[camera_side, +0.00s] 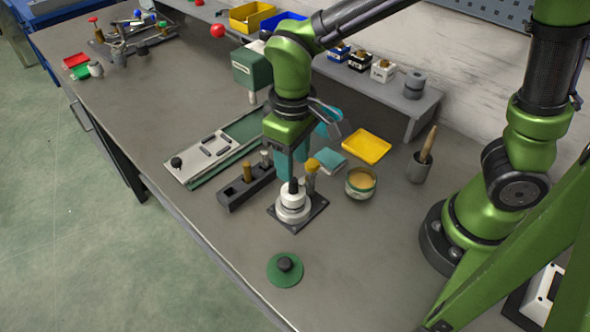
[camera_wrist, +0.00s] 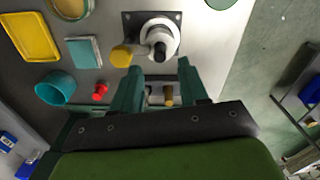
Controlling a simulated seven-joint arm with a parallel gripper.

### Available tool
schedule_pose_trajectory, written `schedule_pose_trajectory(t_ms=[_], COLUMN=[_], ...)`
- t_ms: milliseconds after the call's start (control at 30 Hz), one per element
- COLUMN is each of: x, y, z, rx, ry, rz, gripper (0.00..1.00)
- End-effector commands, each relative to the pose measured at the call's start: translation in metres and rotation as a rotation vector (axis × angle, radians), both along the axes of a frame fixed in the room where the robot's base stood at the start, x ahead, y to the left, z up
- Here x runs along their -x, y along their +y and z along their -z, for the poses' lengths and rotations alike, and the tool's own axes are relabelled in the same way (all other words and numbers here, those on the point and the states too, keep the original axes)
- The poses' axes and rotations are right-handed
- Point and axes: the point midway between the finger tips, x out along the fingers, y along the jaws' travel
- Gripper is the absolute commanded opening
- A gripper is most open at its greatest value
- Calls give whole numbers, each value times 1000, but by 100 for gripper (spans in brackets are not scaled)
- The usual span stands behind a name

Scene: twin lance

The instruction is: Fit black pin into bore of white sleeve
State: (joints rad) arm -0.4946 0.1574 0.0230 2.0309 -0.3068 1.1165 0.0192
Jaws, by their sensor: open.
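The white sleeve (camera_side: 292,208) stands upright on a dark square base plate (camera_side: 317,205) at the middle of the bench. It also shows in the wrist view (camera_wrist: 169,30). The black pin (camera_side: 293,186) stands upright at the sleeve's top, its lower part hidden in the bore. In the wrist view the black pin (camera_wrist: 160,51) pokes out of the sleeve's ring. How deep it sits cannot be told. My gripper (camera_side: 291,174) is just above the sleeve, around or close above the pin's upper end. In the wrist view my gripper (camera_wrist: 159,66) has its teal fingers apart, with a gap between them.
A dark block (camera_side: 236,198) with a brass peg is left of the sleeve. A brass-topped post (camera_side: 312,180) stands close behind right. A tin (camera_side: 361,184) and a yellow tray (camera_side: 366,146) lie right. A green disc (camera_side: 278,272) with black knob lies in front.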

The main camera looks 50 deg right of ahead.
Motion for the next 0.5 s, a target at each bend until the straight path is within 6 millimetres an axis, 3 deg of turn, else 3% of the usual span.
schedule_pose_trajectory(t_ms=[300,500], x=[-1,0], y=[0,0], z=[-73,-101], rx=[-2,-1], ry=[-5,-3], rz=[0,0], gripper=[44,44])
